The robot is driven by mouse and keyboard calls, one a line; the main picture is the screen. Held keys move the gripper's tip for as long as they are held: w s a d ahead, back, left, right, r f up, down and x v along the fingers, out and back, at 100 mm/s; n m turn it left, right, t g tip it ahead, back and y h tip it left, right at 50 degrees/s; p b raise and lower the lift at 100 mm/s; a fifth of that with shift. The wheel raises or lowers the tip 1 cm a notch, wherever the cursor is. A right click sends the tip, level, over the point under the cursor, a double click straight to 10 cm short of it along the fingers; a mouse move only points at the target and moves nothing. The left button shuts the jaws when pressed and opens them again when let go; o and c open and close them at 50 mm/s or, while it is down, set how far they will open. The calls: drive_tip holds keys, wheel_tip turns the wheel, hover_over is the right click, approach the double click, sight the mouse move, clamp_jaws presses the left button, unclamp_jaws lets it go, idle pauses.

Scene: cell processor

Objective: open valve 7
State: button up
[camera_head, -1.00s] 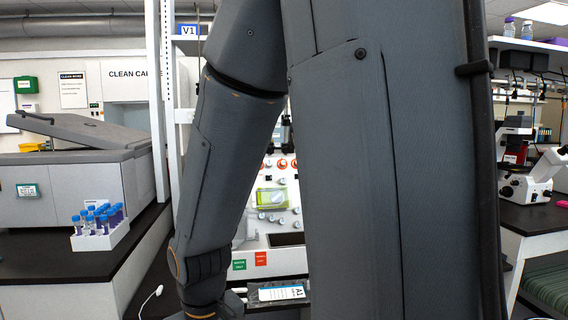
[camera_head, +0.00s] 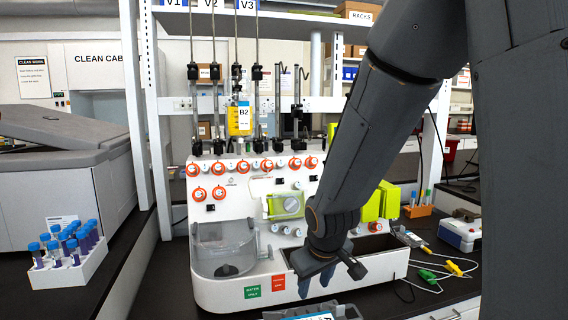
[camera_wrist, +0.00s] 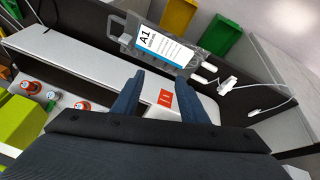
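The white cell processor (camera_head: 320,212) stands on the dark bench. Several orange ring valves, such as one at the left (camera_head: 193,170), line its upper front, with more below. Another orange valve (camera_head: 375,227) sits lower right. I cannot read their numbers, so I cannot tell which is valve 7. My gripper (camera_head: 318,284) hangs low before the processor's front, below the valve row. In the wrist view my gripper (camera_wrist: 160,108) has its fingers apart with nothing held between them. Orange-ringed knobs (camera_wrist: 30,87) show at the left there, clear of the fingers.
A bag labelled A1 (camera_wrist: 150,45) lies on the bench. A yellow B2 bag (camera_head: 240,119) hangs above the valves. A rack of blue-capped tubes (camera_head: 75,268) stands left. Green and yellow clips (camera_head: 428,276) lie right. A clear round bowl (camera_head: 224,248) is at the processor's left.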

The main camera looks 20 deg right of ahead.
drive_tip(key=w+d+r+n+t, duration=0.1)
drive_tip(key=w+r+n+t, duration=0.15)
drive_tip(key=w+r, duration=0.4)
drive_tip(key=w+d+r+n+t, duration=0.1)
drive_tip(key=w+r+t, duration=0.2)
drive_tip(key=w, duration=0.6)
drive_tip(key=n+t+y+p, duration=0.2)
drive_tip(key=n+t+y, duration=0.3)
drive_tip(key=n, duration=0.3)
approach(270, 164)
drive_tip(key=w, duration=0.1)
drive_tip(key=shift+g, duration=0.25)
drive_tip(key=shift+p+x, duration=0.8)
drive_tip(key=shift+x, duration=2.85)
clamp_jaws()
